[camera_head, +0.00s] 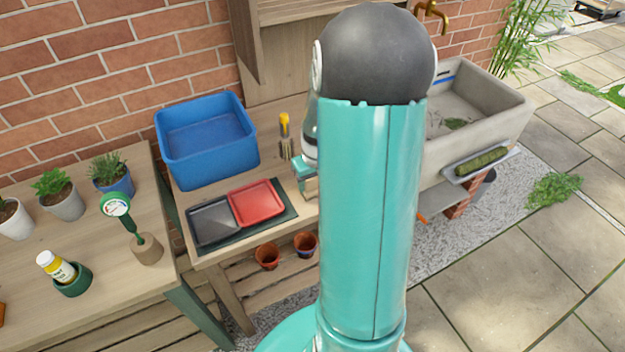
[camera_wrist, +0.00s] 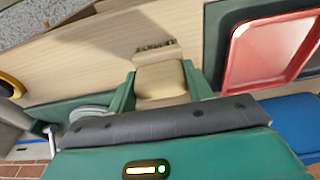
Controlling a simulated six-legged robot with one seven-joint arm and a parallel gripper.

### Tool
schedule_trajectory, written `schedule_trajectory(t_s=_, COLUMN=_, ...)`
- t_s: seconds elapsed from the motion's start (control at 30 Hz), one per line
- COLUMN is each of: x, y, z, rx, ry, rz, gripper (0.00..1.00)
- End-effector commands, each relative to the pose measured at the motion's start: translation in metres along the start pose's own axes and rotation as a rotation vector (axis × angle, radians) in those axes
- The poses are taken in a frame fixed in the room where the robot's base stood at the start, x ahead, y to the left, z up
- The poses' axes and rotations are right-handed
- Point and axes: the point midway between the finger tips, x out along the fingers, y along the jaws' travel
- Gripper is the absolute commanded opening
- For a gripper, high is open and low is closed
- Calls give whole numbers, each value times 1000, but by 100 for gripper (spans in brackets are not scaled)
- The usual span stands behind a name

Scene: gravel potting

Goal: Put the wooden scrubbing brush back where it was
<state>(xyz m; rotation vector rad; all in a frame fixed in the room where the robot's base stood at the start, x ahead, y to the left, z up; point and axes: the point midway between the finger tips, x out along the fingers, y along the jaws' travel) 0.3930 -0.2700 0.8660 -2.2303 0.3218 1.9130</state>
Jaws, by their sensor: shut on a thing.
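My gripper (camera_wrist: 158,85) is shut on the wooden scrubbing brush (camera_wrist: 160,78), a pale beige block between its two green fingers in the wrist view. A short dark row, like bristles, shows at the brush's far end. The wooden bench top lies beyond it; whether the brush touches it I cannot tell. In the head view my gripper (camera_head: 306,178) is partly hidden behind my arm, just right of the red tray (camera_head: 257,203). The brush cannot be made out there.
A black tray (camera_head: 212,222) sits beside the red tray on a dark green mat. A blue tub (camera_head: 205,140) stands behind them. A yellow-topped tool (camera_head: 284,125) stands near the bench's back. A stone sink (camera_head: 485,105) is on the right.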

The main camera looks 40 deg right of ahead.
Motion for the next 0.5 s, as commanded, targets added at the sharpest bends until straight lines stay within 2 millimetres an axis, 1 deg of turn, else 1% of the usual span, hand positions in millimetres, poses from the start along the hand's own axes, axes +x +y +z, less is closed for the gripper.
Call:
schedule_trajectory(t_s=0.13, x=4, y=0, z=1, rx=0, ry=-1, rz=0, gripper=22)
schedule_trajectory(t_s=0.17, x=3, y=0, z=1, rx=0, ry=-1, rz=0, gripper=56)
schedule_trajectory(t_s=0.23, x=3, y=0, z=1, rx=0, ry=-1, rz=0, gripper=70)
schedule_trajectory(t_s=0.27, x=3, y=0, z=1, rx=0, ry=-1, rz=0, gripper=72)
schedule_trajectory(t_s=0.5, x=3, y=0, z=1, rx=0, ry=-1, rz=0, gripper=72)
